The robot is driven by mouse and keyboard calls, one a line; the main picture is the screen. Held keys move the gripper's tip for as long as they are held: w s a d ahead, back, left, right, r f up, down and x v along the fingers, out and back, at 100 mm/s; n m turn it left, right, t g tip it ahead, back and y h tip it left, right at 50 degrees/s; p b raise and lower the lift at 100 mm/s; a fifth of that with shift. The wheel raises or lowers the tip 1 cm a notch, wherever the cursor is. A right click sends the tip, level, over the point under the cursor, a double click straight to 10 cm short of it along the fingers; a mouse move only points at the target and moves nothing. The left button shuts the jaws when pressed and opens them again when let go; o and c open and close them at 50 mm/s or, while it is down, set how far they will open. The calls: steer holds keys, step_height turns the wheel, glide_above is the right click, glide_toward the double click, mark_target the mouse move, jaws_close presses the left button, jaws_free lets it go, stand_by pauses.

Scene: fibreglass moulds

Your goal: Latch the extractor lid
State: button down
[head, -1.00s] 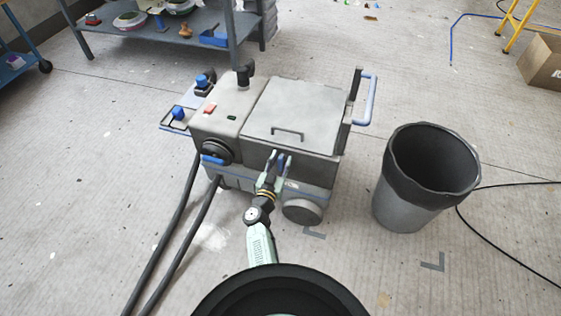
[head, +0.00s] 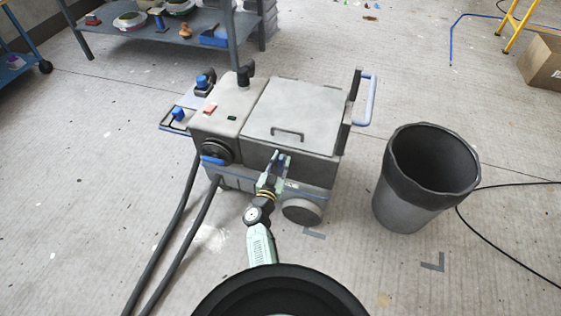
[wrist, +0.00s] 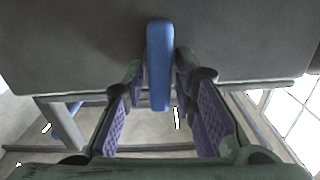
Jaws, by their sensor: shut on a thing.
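The extractor is a grey wheeled box with its flat grey lid (head: 292,112) lying down on top, a dark handle on it. My gripper (head: 278,158) is at the front face of the box, below the lid's front edge. In the wrist view a blue latch lever (wrist: 160,50) runs down the dark front wall. The fingertips of my gripper (wrist: 161,78) are closed on its two sides, near its lower half. In the head view the latch is mostly hidden by the fingers. Whether it is engaged cannot be told.
A grey bin (head: 420,190) stands to the right of the extractor. Two dark hoses (head: 172,240) run along the floor at the left. A shelf rack (head: 165,25) is behind, and a cardboard box (head: 543,62) lies far right. The floor between is mostly clear.

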steer(key=m, duration=0.4)
steer(key=shift+s+d, duration=0.1)
steer(key=shift+d, duration=0.1)
steer(key=m, duration=0.3)
steer(key=shift+d+f+m, duration=0.15)
steer(key=shift+f+m, duration=0.05)
steer(key=shift+m, duration=0.2)
steer(key=m, duration=0.1)
steer(key=m+b, duration=0.1)
steer(key=m, duration=0.2)
steer(key=shift+s+d+f+b, duration=0.1)
steer(key=shift+d+f+b, duration=0.05)
steer(key=shift+f+b, duration=0.15)
steer(key=shift+m+b, duration=0.5)
steer(key=shift+m, duration=1.3)
steer(key=c, duration=1.6)
jaws_free()
steer(key=shift+o, duration=0.2)
steer(key=shift+r, duration=0.15)
